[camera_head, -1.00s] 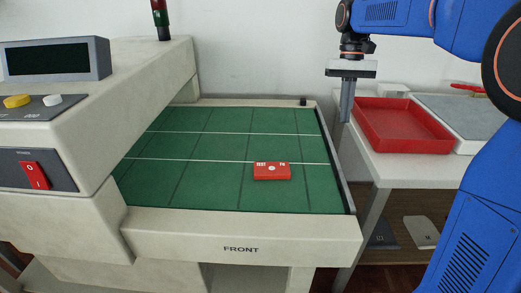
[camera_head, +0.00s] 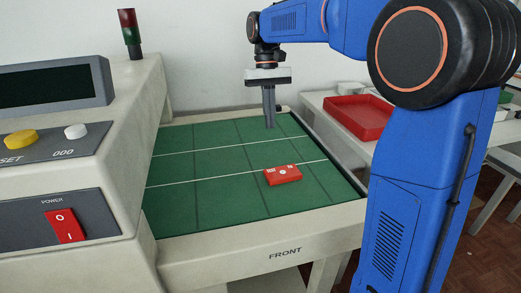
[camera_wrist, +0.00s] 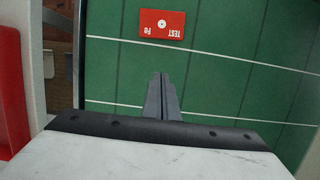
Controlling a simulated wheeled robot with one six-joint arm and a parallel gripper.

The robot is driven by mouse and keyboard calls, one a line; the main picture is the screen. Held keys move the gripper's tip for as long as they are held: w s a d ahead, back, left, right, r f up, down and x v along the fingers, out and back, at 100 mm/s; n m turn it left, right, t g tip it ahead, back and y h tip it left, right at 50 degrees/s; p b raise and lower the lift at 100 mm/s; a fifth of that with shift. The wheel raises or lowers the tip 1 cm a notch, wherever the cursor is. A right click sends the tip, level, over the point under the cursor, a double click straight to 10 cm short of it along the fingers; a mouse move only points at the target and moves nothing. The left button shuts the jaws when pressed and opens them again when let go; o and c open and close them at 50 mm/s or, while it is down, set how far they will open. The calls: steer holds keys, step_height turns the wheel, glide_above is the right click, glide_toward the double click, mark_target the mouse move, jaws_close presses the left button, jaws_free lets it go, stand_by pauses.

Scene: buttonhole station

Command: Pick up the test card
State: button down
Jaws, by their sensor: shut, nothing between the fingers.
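The test card (camera_head: 283,175) is a flat red block with white lettering. It lies on the green gridded bed (camera_head: 222,201) of the machine, toward the front right. It also shows upside down near the top of the wrist view (camera_wrist: 162,24). My gripper (camera_head: 270,126) points down above the back right part of the bed, apart from the card. Its fingers (camera_wrist: 161,75) are together and empty in the wrist view, with the tips below the card in that picture.
A red tray (camera_head: 358,116) stands on a side table at the right. The machine's housing with a red power switch (camera_head: 65,226) and a yellow button (camera_head: 20,139) rises at the left. A pale rim marked FRONT (camera_head: 285,253) edges the bed. The bed around the card is clear.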

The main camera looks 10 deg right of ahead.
mark_target(272, 161)
steer(key=x, duration=1)
steer(key=shift+s, duration=0.1)
steer(key=shift+s+r, duration=0.15)
steer(key=shift+s, duration=1.8)
steer(key=shift+s, duration=0.1)
